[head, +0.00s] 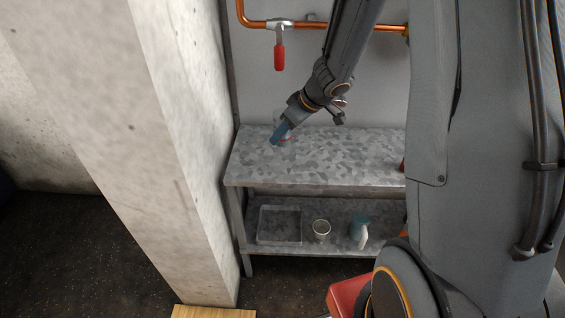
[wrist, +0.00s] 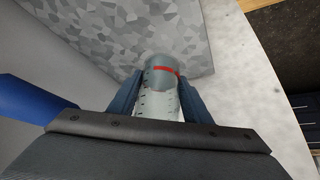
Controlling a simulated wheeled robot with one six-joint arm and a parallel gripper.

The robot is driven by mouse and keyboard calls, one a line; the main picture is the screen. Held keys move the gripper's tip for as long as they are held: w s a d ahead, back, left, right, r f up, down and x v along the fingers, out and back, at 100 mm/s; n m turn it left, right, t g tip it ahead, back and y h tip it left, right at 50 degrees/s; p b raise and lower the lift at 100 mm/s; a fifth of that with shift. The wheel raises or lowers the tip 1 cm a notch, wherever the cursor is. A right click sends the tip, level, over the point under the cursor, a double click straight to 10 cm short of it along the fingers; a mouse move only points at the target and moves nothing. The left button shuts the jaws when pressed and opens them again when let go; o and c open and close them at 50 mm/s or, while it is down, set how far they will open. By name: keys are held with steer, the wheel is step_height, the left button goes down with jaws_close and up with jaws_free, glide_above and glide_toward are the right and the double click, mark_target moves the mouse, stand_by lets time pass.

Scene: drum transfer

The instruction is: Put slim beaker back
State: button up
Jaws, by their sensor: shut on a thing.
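The slim beaker (wrist: 160,84) is a clear cylinder with dark graduation marks and a red band. In the wrist view it stands between the two blue fingers of my gripper (wrist: 160,92), which is shut on it. In the head view my gripper (head: 279,134) is over the left part of the shelf's galvanized top (head: 330,160), and only a faint bit of the beaker shows beside the fingers. I cannot tell whether the beaker's base touches the top.
On the lower shelf are a clear tray (head: 279,240), a pale cup (head: 321,229) and a teal-and-white jug (head: 359,230). A concrete pillar (head: 180,130) stands close on the left. A copper pipe with a red-handled valve (head: 279,56) runs behind. Most of the top is bare.

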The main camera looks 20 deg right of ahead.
steer(key=shift+w+d+r+p, duration=0.2)
steer(key=shift+r+p, duration=0.05)
steer(key=shift+p, duration=0.15)
steer(key=p, duration=0.3)
steer(key=shift+s+d+r+n, duration=0.1)
steer(key=shift+d+n, duration=0.05)
steer(key=shift+n, duration=0.15)
steer(key=shift+y, duration=0.3)
steer(key=shift+f+b, duration=0.3)
steer(key=shift+f, duration=4.85)
steer(key=shift+f, duration=0.1)
steer(key=o, duration=1.1)
steer(key=shift+o, duration=0.2)
